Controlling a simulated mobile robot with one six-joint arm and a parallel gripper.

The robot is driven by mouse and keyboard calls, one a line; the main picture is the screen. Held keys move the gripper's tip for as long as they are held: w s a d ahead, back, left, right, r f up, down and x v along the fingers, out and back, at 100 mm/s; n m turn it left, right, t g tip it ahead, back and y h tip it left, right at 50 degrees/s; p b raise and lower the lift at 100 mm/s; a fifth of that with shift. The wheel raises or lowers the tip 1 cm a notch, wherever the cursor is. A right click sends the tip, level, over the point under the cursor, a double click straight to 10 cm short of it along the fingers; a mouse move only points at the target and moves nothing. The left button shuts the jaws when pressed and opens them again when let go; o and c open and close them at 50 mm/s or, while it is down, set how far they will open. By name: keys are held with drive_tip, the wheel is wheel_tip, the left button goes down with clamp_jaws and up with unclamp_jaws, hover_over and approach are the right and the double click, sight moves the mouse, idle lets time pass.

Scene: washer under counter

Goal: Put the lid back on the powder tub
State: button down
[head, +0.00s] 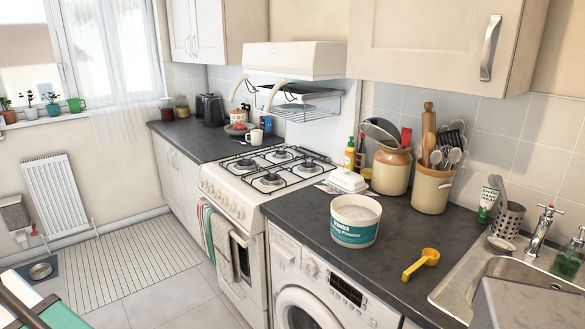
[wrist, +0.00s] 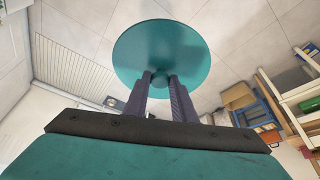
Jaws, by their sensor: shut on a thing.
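The powder tub (head: 355,228) is white with a teal label. It stands upright and open on the dark worktop above the washing machine, with white powder showing inside. The lid (wrist: 160,45) is a round teal disc with a small knob, seen in the wrist view. My gripper (wrist: 160,80) is shut on the lid's knob, with the disc beyond the fingertips. The lid is held over the floor area, away from the tub. The tub is not seen in the wrist view, and the gripper and lid are not seen in the head view.
A yellow scoop (head: 421,264) lies on the worktop right of the tub. A white butter dish (head: 347,181), a brown jar (head: 391,172) and a utensil crock (head: 430,190) stand behind it. The hob (head: 273,165) is left, the sink (head: 500,272) right. The worktop just in front of the crock is clear.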

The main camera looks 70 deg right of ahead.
drive_tip(key=shift+d, duration=0.1)
drive_tip(key=s+d+r+m+h+p, duration=0.1)
drive_tip(key=s+d+r+m+p, duration=0.15)
drive_tip(key=d, duration=0.95)
drive_tip(key=s+d+r+m+g+h+p, duration=0.1)
drive_tip(key=s+d+r+m+p, duration=0.15)
drive_tip(key=d, duration=0.95)
drive_tip(key=s+d+r+m+h+p, duration=0.1)
drive_tip(key=s+d+r+m+p, duration=0.15)
drive_tip(key=d, duration=0.95)
drive_tip(key=s+d+r+m+g+h+p, duration=0.1)
drive_tip(key=s+d+r+m+p, duration=0.15)
drive_tip(key=s+d, duration=0.6)
drive_tip(key=s+d+r+m+g+p, duration=0.1)
drive_tip(key=s+d+r+m+p, duration=0.15)
drive_tip(key=s+d, duration=0.65)
drive_tip(key=s+d+r+m+g+p, duration=0.1)
drive_tip(key=s+d, duration=0.4)
drive_tip(key=s, duration=0.7)
drive_tip(key=s+d+r+m+g+p, duration=0.1)
drive_tip(key=s+d+r+m+p, duration=0.2)
drive_tip(key=s, duration=0.9)
drive_tip(key=s+d+r+m+p, duration=0.2)
drive_tip(key=s+d+m, duration=0.3)
drive_tip(key=s+d, duration=0.4)
drive_tip(key=s, duration=0.3)
drive_tip(key=shift+d+g, duration=0.15)
drive_tip(key=shift+g, duration=0.25)
drive_tip(key=shift+s+f, duration=0.1)
drive_tip(key=shift+f, duration=0.1)
